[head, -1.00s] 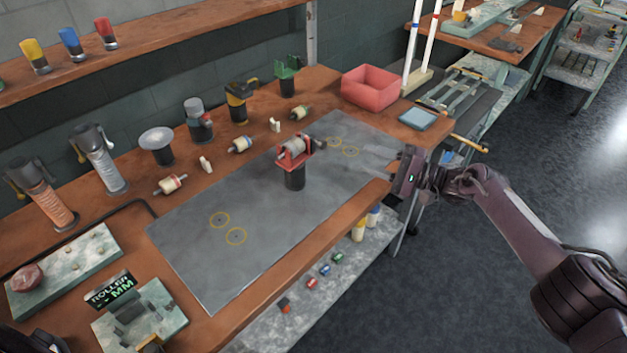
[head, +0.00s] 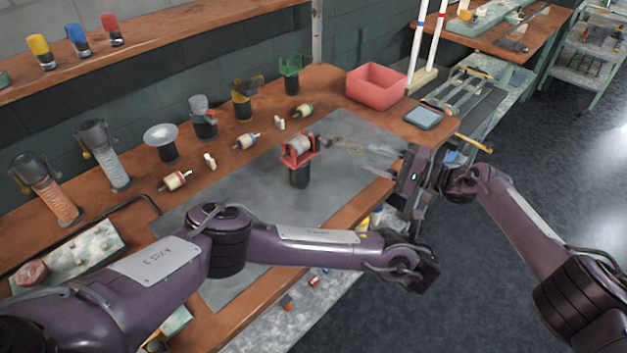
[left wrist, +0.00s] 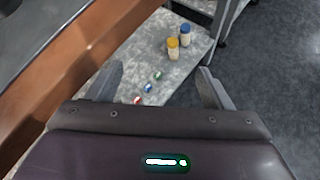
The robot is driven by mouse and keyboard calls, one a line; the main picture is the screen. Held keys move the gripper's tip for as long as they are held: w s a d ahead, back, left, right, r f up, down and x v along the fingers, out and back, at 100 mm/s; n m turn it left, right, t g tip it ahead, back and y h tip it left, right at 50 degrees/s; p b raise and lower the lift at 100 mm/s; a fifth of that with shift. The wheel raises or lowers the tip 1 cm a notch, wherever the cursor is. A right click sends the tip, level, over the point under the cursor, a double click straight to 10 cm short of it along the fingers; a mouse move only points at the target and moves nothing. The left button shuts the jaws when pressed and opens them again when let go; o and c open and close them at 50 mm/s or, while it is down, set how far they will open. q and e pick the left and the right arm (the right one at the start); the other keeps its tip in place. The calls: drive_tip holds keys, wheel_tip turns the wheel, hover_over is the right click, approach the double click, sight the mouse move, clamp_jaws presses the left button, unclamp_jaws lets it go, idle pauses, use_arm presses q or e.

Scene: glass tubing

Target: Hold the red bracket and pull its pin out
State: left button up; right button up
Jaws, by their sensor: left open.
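The red bracket (head: 299,159) stands upright on a dark round base on the grey mat (head: 260,190). It holds a pale roller (head: 298,142). A small dark piece, apparently the pin's end (head: 325,141), sticks out at its right. My right gripper (head: 378,160) is right of the bracket, over the mat's right end, fingers toward it, apart and empty. My left arm reaches across the front of the bench, with its wrist beyond the front edge. In the left wrist view my left gripper (left wrist: 160,82) is open and empty, above the lower shelf.
A red bin (head: 376,87) and a blue-grey tray (head: 423,118) are at the bench's right end. Other stands and several rollers line the back. The lower shelf (left wrist: 185,60) holds small bottles and coloured pieces.

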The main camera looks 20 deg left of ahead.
sight(305, 173)
use_arm(q)
drive_tip(key=w+a+r+n+y, duration=0.1)
drive_tip(key=a+r+y, duration=0.1)
drive_tip(key=a, duration=0.2)
drive_tip(key=w+a+r+n+t+y, duration=0.1)
drive_tip(key=w+a+r+y, duration=0.1)
drive_tip(key=a, duration=0.3)
drive_tip(key=w+a+r+n+t+y, duration=0.1)
drive_tip(key=a+r+n+y, duration=0.1)
drive_tip(key=a, duration=0.3)
drive_tip(key=shift+w+r+y, duration=0.3)
drive_tip(key=shift+r+y, duration=0.3)
drive_tip(key=shift+r, duration=0.1)
drive_tip(key=a+n+y, duration=0.1)
drive_tip(key=a+n, duration=0.1)
drive_tip(key=a+n+g+y, duration=0.1)
drive_tip(key=a+n, duration=0.1)
drive_tip(key=a+n+y, duration=0.1)
drive_tip(key=a, duration=0.2)
drive_tip(key=shift+r+n+g+y, duration=0.25)
drive_tip(key=shift+n+g+y, duration=0.05)
drive_tip(key=shift+n, duration=0.1)
drive_tip(key=x, duration=0.7)
drive_tip(key=shift+w+a, duration=0.1)
drive_tip(key=shift+a, duration=0.05)
drive_tip(key=shift+c, duration=0.2)
drive_tip(key=c, duration=1.3)
use_arm(e)
drive_tip(key=shift+o, duration=0.3)
